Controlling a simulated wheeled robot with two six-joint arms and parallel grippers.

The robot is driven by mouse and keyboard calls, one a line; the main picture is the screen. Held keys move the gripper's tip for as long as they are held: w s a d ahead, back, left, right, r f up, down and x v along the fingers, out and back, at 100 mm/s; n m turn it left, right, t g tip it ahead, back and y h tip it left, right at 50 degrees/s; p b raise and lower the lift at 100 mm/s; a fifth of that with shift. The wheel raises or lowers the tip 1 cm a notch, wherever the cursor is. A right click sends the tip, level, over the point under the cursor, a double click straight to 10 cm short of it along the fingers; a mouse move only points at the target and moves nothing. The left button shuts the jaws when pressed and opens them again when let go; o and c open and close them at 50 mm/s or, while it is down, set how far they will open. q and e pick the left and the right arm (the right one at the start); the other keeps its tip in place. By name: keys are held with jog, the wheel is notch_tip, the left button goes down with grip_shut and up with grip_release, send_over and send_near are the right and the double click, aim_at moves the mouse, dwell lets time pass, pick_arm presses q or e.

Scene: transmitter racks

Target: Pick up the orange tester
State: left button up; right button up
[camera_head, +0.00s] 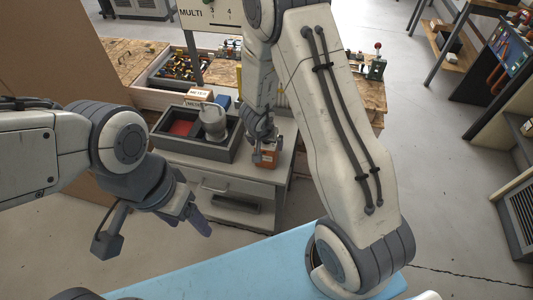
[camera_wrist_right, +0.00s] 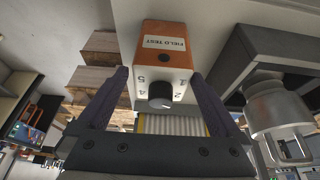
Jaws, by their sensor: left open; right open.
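The orange tester (camera_head: 267,156) stands on the grey cabinet top beside the black tray in the head view. In the right wrist view the orange tester (camera_wrist_right: 166,50) shows a "FIELD TEST" label, a white face with numbers and a black knob. My right gripper (camera_wrist_right: 165,98) is open, with one finger to each side of the tester's knob end; I cannot tell whether they touch it. In the head view my right gripper (camera_head: 262,143) is at the tester and partly covers it. My left gripper (camera_head: 192,214) is open and empty, in front of the cabinet, away from the tester.
A black tray (camera_head: 160,147) with a red-floored compartment and a grey metal pot (camera_head: 214,124) stands left of the tester. Behind it is a wooden bench (camera_head: 225,75) with parts bins and a meter box (camera_head: 201,95). A light blue surface (camera_head: 240,265) lies in front.

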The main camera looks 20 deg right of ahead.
jog(key=b+x, duration=0.2)
jog(key=x, duration=0.3)
jog(key=shift+w+f, duration=0.1)
jog(key=shift+w, duration=0.1)
jog(key=c, duration=1.5)
